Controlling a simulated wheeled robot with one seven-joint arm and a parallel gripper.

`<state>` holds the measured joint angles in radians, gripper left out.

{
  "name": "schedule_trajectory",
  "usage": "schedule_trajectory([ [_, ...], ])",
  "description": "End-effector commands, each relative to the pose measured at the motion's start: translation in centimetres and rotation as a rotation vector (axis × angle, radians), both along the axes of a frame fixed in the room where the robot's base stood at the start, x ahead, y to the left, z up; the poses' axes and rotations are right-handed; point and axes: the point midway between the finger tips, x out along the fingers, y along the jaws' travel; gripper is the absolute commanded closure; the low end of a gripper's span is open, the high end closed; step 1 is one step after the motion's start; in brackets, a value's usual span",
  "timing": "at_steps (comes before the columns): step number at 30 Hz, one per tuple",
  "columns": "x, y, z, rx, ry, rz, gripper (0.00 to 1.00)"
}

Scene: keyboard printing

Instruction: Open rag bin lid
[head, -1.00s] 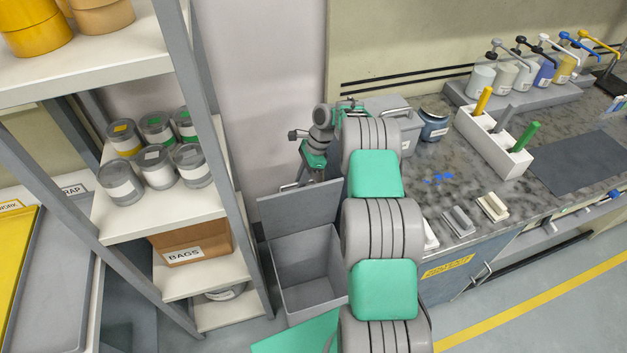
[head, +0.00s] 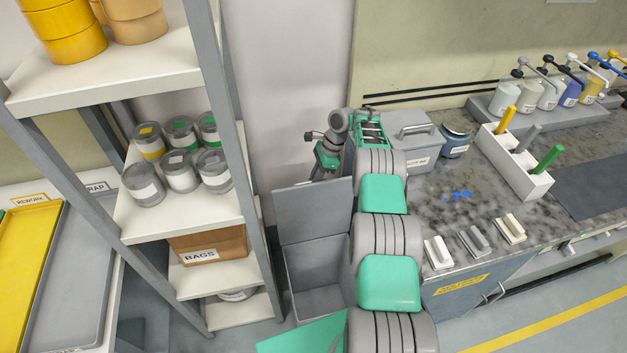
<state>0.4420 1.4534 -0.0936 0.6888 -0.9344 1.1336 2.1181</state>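A grey open-topped bin (head: 318,302) stands on the floor between the shelf rack and the counter; I take it to be the rag bin. Its flat grey lid (head: 312,210) stands raised at the back, and the empty-looking inside shows. My arm hides the bin's right side. My gripper (head: 318,175) hangs just behind the lid's top edge, partly hidden by the lid. Whether it touches the lid, and how far its fingers are apart, cannot be made out.
A shelf rack (head: 238,150) with cans and a box marked BAGS (head: 208,246) stands close on the left. The counter (head: 425,205) on the right holds a closed grey box with a handle (head: 408,146), brushes and a white holder (head: 515,165). A wall is close behind.

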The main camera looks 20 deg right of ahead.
Motion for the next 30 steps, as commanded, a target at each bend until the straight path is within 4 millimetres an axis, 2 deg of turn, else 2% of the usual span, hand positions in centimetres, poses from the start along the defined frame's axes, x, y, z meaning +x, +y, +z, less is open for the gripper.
schedule_trajectory([
  [7,-0.1,-0.3,0.0,-0.002,0.003,-0.003,1.0],
  [8,-0.1,-0.4,0.0,-0.002,0.003,-0.003,0.87],
  [16,0.0,0.0,0.0,-0.003,0.001,0.001,0.66],
  [26,0.1,0.1,0.3,-0.003,0.0,0.002,0.66],
  [30,0.2,0.0,2.3,-0.003,-0.003,0.003,0.66],
])
